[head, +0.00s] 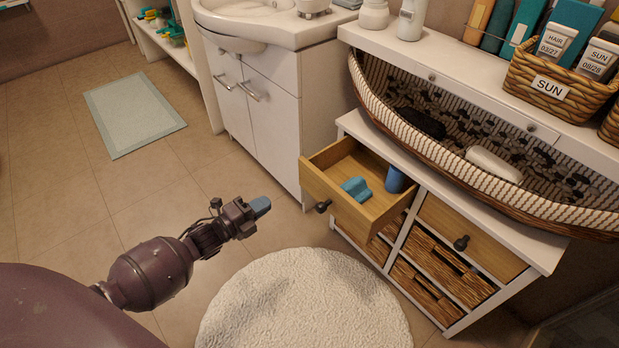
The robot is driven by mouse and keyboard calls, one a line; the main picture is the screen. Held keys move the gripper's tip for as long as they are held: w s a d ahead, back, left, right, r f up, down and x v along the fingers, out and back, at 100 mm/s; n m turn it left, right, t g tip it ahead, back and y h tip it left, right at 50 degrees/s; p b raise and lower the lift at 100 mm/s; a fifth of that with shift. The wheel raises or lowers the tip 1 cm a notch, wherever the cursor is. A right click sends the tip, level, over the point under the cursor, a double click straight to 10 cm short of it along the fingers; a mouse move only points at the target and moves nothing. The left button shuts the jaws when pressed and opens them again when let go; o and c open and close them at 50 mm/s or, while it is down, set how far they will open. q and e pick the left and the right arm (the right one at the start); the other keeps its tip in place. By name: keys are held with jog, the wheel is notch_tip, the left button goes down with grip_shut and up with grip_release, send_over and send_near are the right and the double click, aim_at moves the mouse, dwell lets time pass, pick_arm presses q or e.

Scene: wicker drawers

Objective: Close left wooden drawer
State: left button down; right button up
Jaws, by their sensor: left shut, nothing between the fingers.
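The left wooden drawer (341,201) is pulled out of the white cabinet (551,262). Its dark round knob (323,206) is on the front panel. A light-blue item (356,188) and a darker blue item (395,180) lie inside it. My left gripper (261,206) is shut and empty, left of the drawer front and apart from it, pointing toward the knob side. My right gripper is not in the view.
The right wooden drawer (470,236) is shut, with wicker drawers (447,264) below. A long wicker basket (370,85) sits on the cabinet top. A white sink cabinet (275,122) stands behind the open drawer. A round white rug (305,305) lies in front.

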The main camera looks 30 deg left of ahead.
aim_at(312, 173)
pick_arm(q)
jog(key=b+x, duration=0.3)
jog(key=x, duration=1)
jog(key=shift+w+f, duration=0.15)
jog(key=shift+w+d, duration=0.15)
jog(key=shift+w, duration=0.35)
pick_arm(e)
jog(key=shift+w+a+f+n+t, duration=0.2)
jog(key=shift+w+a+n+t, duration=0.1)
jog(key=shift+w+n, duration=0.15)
